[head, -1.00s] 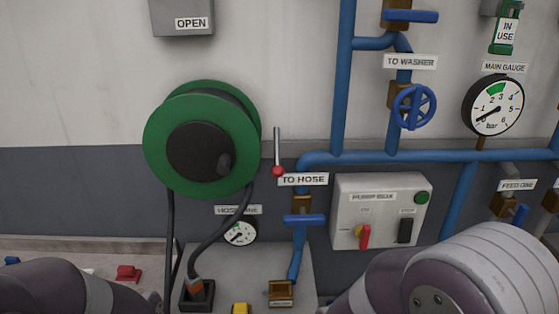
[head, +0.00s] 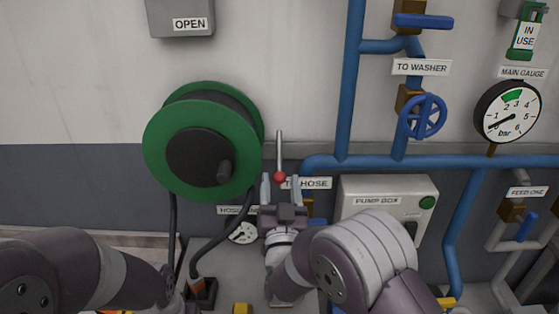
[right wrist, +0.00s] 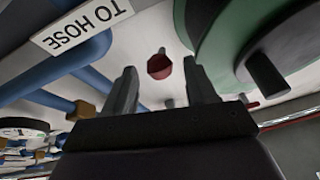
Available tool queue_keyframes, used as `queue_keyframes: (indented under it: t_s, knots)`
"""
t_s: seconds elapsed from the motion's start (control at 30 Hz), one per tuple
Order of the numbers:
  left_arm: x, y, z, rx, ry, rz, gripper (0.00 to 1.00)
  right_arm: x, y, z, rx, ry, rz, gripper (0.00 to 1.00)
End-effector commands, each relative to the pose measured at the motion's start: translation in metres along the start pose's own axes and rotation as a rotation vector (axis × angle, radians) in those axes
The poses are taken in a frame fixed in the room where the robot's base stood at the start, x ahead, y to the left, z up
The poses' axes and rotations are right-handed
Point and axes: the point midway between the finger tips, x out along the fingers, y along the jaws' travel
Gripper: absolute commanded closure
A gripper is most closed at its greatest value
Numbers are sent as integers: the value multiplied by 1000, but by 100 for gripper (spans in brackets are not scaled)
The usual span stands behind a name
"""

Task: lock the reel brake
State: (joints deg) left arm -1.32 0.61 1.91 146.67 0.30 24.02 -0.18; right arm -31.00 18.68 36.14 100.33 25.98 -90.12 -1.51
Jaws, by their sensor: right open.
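The brake lever (head: 279,150) is a thin grey rod with a red knob (head: 280,177) at its lower end, just right of the green hose reel (head: 153,140). The rod hangs straight down. My right gripper (head: 280,187) is open below the knob, one finger to each side of it in the picture. In the right wrist view, the red knob (right wrist: 159,66) shows between and beyond the two open fingertips (right wrist: 163,72); no contact shows. The reel (right wrist: 215,40) is at the right there. Only my left arm shows at the lower left; its gripper is not visible.
The "TO HOSE" label (head: 314,183) and blue pipe (head: 400,161) are close right of my right gripper. The pump box (head: 387,189) stands farther right. A black hose (head: 222,243) hangs below the reel. The wall above the lever is clear.

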Motion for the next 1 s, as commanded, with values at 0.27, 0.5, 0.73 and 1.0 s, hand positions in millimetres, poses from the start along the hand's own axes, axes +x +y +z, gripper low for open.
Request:
queue_keyframes:
  t_s: [0.27,0.5,0.73,1.0]
  knots:
    - [-19,0,-2,0,0,0,32,38,0,-1,-1,-1,-1,44]
    - [-18,0,-2,0,-1,0,32,39,0,1,-1,-2,-1,44]
    - [-18,0,-2,0,-1,0,32,39,0,1,-1,-2,-1,100]
    - [-25,0,-3,0,0,0,32,39,-1,-5,0,-29,5,100]
